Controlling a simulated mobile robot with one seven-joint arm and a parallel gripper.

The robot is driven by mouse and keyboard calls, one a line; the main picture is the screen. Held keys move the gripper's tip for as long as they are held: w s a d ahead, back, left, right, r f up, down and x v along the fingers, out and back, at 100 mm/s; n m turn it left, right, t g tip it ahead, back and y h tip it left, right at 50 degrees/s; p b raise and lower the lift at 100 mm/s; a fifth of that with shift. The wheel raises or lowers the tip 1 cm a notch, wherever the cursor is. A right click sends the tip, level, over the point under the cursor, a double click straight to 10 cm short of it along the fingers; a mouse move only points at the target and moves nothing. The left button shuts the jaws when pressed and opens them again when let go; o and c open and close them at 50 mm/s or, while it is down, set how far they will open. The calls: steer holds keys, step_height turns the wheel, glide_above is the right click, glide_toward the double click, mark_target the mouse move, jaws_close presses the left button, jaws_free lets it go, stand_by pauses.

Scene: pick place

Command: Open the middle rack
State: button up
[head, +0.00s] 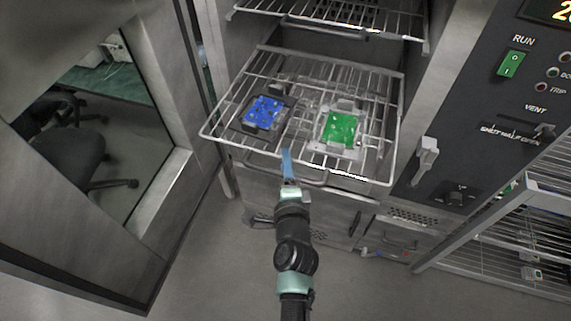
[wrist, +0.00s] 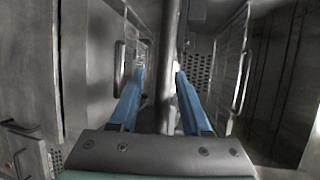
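A wire rack (head: 383,172) extends out of the open oven. It carries a blue piece (head: 264,112) in a dark holder and a green piece (head: 339,129) in a pale holder. Another wire rack (head: 405,32) is above it; I cannot tell for sure which counts as the middle one. My gripper (head: 287,155) is at the front edge of the extended rack. In the wrist view its two blue fingers (wrist: 160,75) are apart, with a grey bar (wrist: 168,40) seen between them. I cannot tell whether they touch it.
The open oven door (head: 165,205) with a window stands at the left. A control panel (head: 480,100) and a door latch (head: 425,160) are at the right. A wire shelf cart (head: 500,250) is at lower right. Floor (head: 220,270) is clear in front.

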steer(key=b+v, duration=0.1)
steer(key=v, duration=1.2)
steer(key=shift+b, duration=0.3)
